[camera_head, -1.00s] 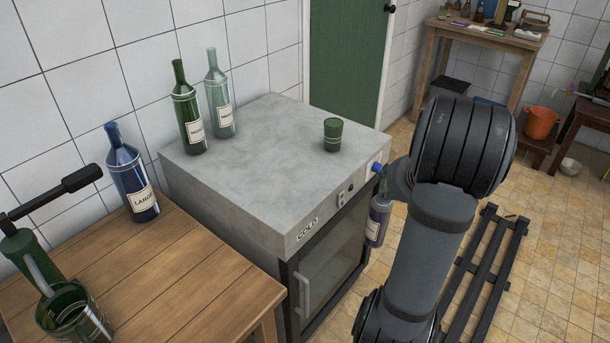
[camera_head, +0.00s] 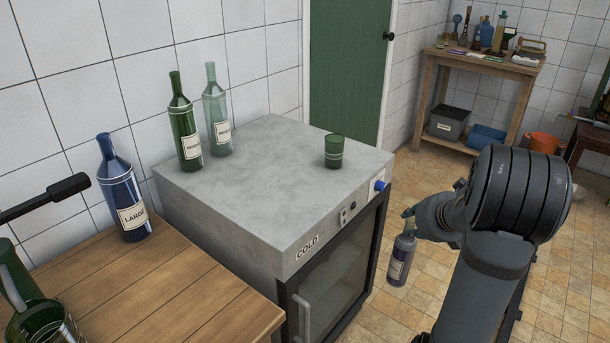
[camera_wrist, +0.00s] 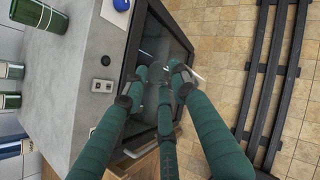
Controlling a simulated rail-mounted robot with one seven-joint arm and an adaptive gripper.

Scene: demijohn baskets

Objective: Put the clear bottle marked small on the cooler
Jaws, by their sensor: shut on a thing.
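My gripper (camera_head: 410,214) is shut on the neck of a small clear greyish bottle (camera_head: 398,266). The bottle hangs about upright in the air to the right of the cooler's front, below the level of its top. Its label is too small to read. The cooler (camera_head: 255,205) is a grey-topped cabinet marked COLD with a glass door. In the wrist view my gripper's green fingers (camera_wrist: 155,90) converge in front of the cooler (camera_wrist: 62,85); the held bottle is not clearly seen there.
On the cooler stand a green bottle (camera_head: 184,125), a pale green bottle (camera_head: 218,115) and a green cup (camera_head: 333,151). The middle and front of its top are clear. A blue bottle marked LARGE (camera_head: 122,190) stands on the wooden table (camera_head: 150,290). A workbench (camera_head: 480,65) stands at the back right.

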